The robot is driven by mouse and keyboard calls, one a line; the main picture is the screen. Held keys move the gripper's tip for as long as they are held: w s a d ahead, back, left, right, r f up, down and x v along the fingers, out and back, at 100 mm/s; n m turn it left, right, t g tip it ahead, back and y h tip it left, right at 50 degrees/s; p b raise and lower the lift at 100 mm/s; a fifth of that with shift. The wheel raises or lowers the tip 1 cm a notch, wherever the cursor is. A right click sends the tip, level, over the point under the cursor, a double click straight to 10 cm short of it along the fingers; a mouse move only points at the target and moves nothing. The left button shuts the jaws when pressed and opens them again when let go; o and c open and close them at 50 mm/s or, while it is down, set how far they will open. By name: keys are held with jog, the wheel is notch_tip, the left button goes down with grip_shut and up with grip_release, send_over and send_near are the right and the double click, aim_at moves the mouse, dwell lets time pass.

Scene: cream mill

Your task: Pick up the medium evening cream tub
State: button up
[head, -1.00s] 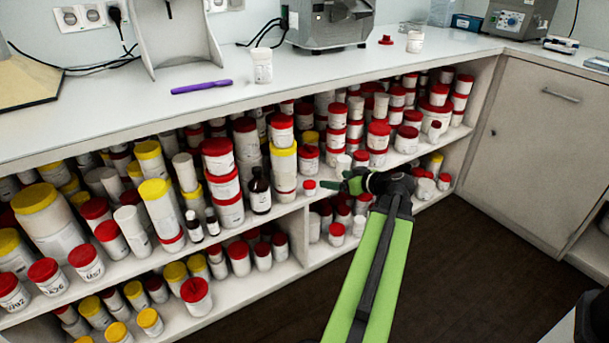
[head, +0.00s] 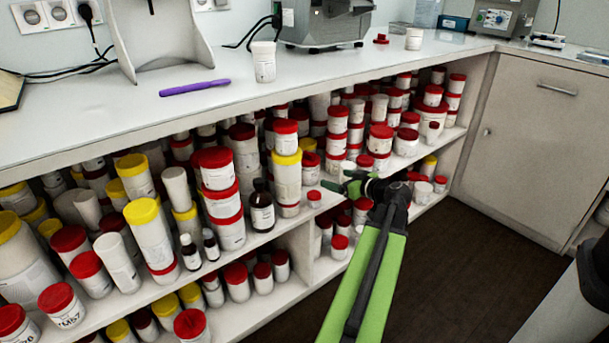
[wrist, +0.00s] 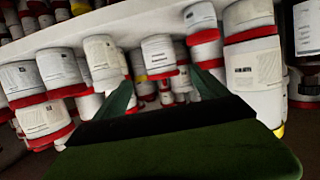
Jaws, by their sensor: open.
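My gripper (head: 338,182) is open and empty, in front of the shelf unit at the height of the upper shelf's edge. In the wrist view its two green fingers (wrist: 165,90) point at a row of tubs. A white tub with a red lid (wrist: 160,52) shows between and beyond the fingertips, apart from them. The wrist picture seems turned over, with lids low. Many white tubs of several sizes have red lids (head: 379,138) or yellow lids (head: 141,211). Labels are too small to tell which is the medium evening cream tub.
The tubs crowd the upper shelf, some stacked, with dark bottles (head: 262,205) at its front. More tubs stand on the lower shelf (head: 275,300). The white counter (head: 330,70) overhangs them. A cabinet (head: 545,140) closes the right side. The dark floor (head: 450,280) is clear.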

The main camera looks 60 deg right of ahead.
aim_at(315, 171)
jog(key=b+x, duration=0.2)
jog(key=x, duration=0.7)
jog(key=shift+w+f, duration=0.1)
jog(key=shift+w, duration=0.1)
jog(key=b+x, duration=0.1)
jog(key=x, duration=0.4)
jog(key=shift+d+b, duration=0.15)
jog(key=shift+b, duration=0.15)
grip_shut()
